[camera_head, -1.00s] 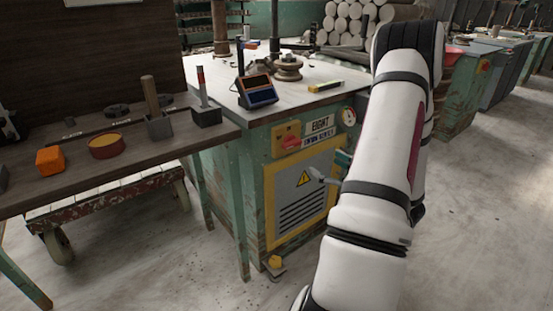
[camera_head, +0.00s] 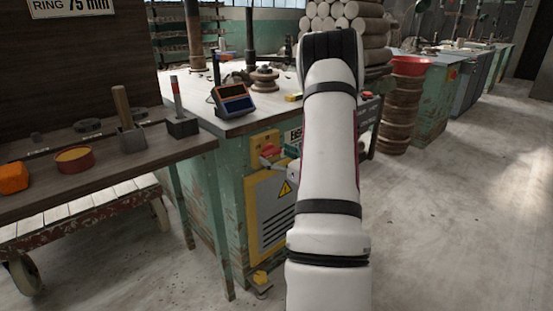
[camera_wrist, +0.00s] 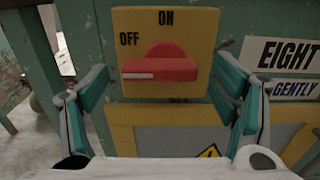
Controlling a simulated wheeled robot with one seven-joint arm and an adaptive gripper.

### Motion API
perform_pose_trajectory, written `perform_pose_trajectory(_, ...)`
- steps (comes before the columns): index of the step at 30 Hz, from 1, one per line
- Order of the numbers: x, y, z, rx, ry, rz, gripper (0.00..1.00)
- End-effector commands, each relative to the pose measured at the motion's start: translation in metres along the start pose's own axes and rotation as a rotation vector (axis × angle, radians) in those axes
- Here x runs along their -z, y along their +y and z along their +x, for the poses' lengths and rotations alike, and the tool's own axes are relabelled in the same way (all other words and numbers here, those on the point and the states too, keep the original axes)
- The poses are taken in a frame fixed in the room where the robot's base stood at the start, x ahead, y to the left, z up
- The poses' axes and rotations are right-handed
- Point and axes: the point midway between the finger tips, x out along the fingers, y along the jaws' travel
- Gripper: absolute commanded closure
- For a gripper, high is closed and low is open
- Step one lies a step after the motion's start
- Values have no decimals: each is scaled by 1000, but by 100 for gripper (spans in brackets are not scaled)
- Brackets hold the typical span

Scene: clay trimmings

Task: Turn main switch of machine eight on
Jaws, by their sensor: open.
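The main switch is a red rotary handle (camera_wrist: 160,66) on a yellow plate (camera_wrist: 190,22) marked OFF at the left and ON at the top. The handle lies level, its white-marked end pointing left, below the OFF label. An EIGHT sign (camera_wrist: 288,53) sits right of the plate. My gripper (camera_wrist: 160,92) is open in the wrist view, one teal finger on each side of the plate's lower part, with the handle between them; contact is not clear. In the head view the red handle (camera_head: 271,151) shows on the green machine (camera_head: 231,165), left of my arm, which hides part of the sign.
A yellow-framed panel (camera_head: 253,227) with a warning triangle lies below the switch. A yellow-topped foot pedal (camera_head: 261,278) stands on the floor. A wooden bench (camera_head: 150,150) with tools is close on the left. The floor at right is clear.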

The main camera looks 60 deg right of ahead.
Motion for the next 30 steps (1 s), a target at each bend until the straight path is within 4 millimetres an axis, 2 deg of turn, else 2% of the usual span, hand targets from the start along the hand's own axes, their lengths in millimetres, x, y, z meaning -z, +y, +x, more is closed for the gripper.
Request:
perform_pose_trajectory(9,0,0,3,0,0,0,20)
perform_pose_trajectory(10,0,0,3,0,0,0,22)
perform_pose_trajectory(16,0,0,3,0,0,0,68)
perform_pose_trajectory(30,-2,0,3,1,0,81,68)
